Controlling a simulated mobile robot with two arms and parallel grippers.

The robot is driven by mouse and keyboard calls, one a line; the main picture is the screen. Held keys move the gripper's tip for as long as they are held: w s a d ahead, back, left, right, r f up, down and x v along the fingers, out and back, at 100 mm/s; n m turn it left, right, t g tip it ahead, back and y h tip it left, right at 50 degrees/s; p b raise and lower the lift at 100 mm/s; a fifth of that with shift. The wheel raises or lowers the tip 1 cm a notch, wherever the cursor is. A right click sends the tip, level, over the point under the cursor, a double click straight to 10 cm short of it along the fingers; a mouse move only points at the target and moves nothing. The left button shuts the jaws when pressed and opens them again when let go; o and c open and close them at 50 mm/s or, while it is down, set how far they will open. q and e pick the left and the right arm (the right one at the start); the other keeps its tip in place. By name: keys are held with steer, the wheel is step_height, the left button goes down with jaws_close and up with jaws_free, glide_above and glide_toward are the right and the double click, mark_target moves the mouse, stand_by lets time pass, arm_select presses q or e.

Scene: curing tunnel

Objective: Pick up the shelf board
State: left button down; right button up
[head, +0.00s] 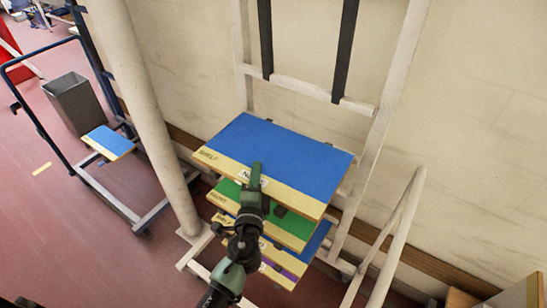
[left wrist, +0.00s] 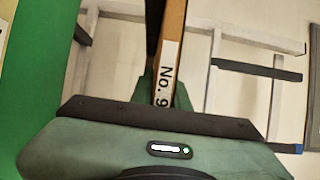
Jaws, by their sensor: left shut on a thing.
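The shelf board (head: 285,150) has a blue top and a tan front strip lettered "SHELF". It is the topmost of several boards in front of a pale frame. My left gripper (head: 255,174) is shut on the middle of its front edge, beside the white number label. In the left wrist view the board (left wrist: 172,25) shows edge-on between the fingers, with the label "No. 9". Whether the board rests on its supports or hangs clear is hard to tell. My right gripper is not in view.
A green board (head: 228,190) and further boards lie close below. A thick pale post (head: 140,90) stands left and a sloping pale rail (head: 395,235) right. A blue-railed cart (head: 110,195) with another blue board (head: 112,142) and a grey bin (head: 78,103) stands at left.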

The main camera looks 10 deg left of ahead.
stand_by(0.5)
arm_select(q)
steer(key=shift+w+r, duration=0.1)
steer(key=shift+r, duration=0.3)
step_height(320, 180, up, 10)
steer(key=p, duration=0.3)
steer(key=shift+f+p, duration=0.25)
steer(key=shift+p, duration=0.1)
steer(key=shift+f, duration=0.1)
steer(key=s+a+m+h+b, duration=0.1)
steer(key=s+m+h+b, duration=0.1)
steer(key=s, duration=1.8)
steer(key=shift+s+a+h+b, duration=0.2)
steer(key=shift+h+b, duration=0.15)
steer(key=shift+h, duration=0.25)
